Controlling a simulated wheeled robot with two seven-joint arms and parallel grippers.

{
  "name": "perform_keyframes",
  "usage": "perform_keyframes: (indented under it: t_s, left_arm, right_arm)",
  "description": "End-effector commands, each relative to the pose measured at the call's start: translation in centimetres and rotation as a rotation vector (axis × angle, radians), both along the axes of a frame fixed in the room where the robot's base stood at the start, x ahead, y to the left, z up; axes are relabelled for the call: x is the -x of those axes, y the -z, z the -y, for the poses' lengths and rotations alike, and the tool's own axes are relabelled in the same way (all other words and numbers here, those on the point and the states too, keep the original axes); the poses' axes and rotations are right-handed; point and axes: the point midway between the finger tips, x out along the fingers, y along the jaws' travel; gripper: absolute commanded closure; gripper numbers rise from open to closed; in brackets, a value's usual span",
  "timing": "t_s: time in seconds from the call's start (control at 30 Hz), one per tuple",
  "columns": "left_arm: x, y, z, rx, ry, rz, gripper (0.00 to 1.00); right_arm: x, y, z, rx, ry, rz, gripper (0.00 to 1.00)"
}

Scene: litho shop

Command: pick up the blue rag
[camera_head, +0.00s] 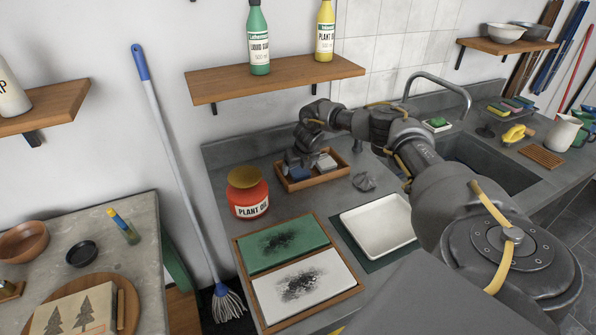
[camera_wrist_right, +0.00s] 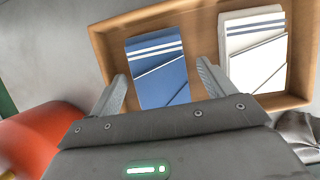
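The blue rag (camera_head: 299,175) lies folded in a wooden tray (camera_head: 345,171) on the grey counter, left of a white rag (camera_head: 327,163). In the right wrist view the blue rag (camera_wrist_right: 158,66) has white stripes and lies in the left part of the tray (camera_wrist_right: 110,65). My right gripper (camera_head: 297,163) is above the tray at the blue rag. The right wrist view shows its fingers (camera_wrist_right: 162,75) open, one on each side of the rag's near part, with nothing held. I cannot tell whether the fingers touch it. My left gripper is not in view.
A red plant oil jar (camera_head: 250,200) stands left of the tray. A crumpled grey cloth (camera_head: 364,182) lies to its right. In front are a white tray (camera_head: 378,226) and a wooden frame with stained green and white pads (camera_head: 283,246). A shelf (camera_head: 275,80) hangs above.

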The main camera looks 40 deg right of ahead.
Motion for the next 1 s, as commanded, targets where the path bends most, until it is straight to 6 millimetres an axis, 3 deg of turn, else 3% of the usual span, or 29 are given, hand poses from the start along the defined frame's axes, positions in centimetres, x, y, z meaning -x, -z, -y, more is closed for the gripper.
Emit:
perform_keyframes:
  t_s: [0.03, 0.33, 0.73, 0.87, 1.0]
  left_arm:
    - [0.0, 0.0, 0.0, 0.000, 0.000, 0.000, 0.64]
    - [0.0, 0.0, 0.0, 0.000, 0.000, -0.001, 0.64]
    - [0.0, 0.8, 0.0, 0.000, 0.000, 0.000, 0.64]
    - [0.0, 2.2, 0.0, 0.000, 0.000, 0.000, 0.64]
    - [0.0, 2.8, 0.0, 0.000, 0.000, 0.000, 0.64]
  right_arm:
    - [0.0, 0.0, 0.0, 0.000, 0.000, 0.000, 0.25]
    - [0.0, 0.0, 0.0, 0.000, 0.000, 0.000, 0.62]
    - [-0.1, -0.9, 0.0, -0.001, 0.000, 0.004, 0.63]
    - [-0.2, -2.8, 0.0, -0.002, 0.000, 0.009, 0.63]
    - [2.5, -6.0, 0.6, 0.000, -0.001, 0.008, 0.63]
